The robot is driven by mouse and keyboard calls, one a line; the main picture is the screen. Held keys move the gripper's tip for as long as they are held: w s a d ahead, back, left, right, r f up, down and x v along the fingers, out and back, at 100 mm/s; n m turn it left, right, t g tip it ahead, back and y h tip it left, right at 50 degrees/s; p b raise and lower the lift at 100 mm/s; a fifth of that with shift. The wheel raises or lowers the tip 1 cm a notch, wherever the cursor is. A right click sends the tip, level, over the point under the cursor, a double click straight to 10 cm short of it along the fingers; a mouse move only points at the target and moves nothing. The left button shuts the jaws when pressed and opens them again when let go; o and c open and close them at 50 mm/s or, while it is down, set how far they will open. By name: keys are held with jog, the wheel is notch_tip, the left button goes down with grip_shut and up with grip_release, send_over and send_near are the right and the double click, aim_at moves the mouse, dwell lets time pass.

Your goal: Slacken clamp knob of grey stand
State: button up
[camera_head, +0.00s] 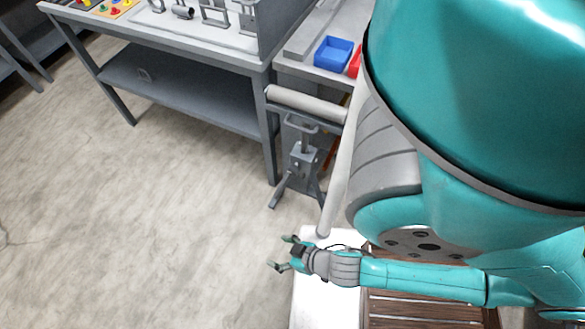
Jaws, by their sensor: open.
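The grey stand (303,160) stands on the floor just beyond the right end of the workbench. A small block sits partway up the post; the clamp knob is too small to make out for certain there. My gripper (281,252) is open and empty, with its fingers pointing left. In the picture it is below the stand's feet and apart from the stand.
A grey workbench (180,97) with a lower shelf stands at upper left and holds metal fixtures. A second bench behind the stand bears a blue bin (333,53) and a red bin (355,62). A pale floor (130,220) lies open to the left. My arm covers the right side.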

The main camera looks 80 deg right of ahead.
jog(key=w+d+f+m+g+h, duration=0.2)
jog(key=d+f+m+g+h, duration=0.15)
jog(key=d+f, duration=0.45)
jog(key=m+g+h, duration=0.7)
jog(key=m+g, duration=0.3)
jog(key=m, duration=0.3)
send_near(292, 172)
jog(key=shift+y, duration=0.35)
jog(key=shift+r+x, duration=0.15)
jog(key=shift+x, duration=2.55)
jog(key=shift+r+x, duration=0.15)
jog(key=shift+x, duration=2.6)
jog(key=shift+d, duration=0.15)
jog(key=c, duration=1.2)
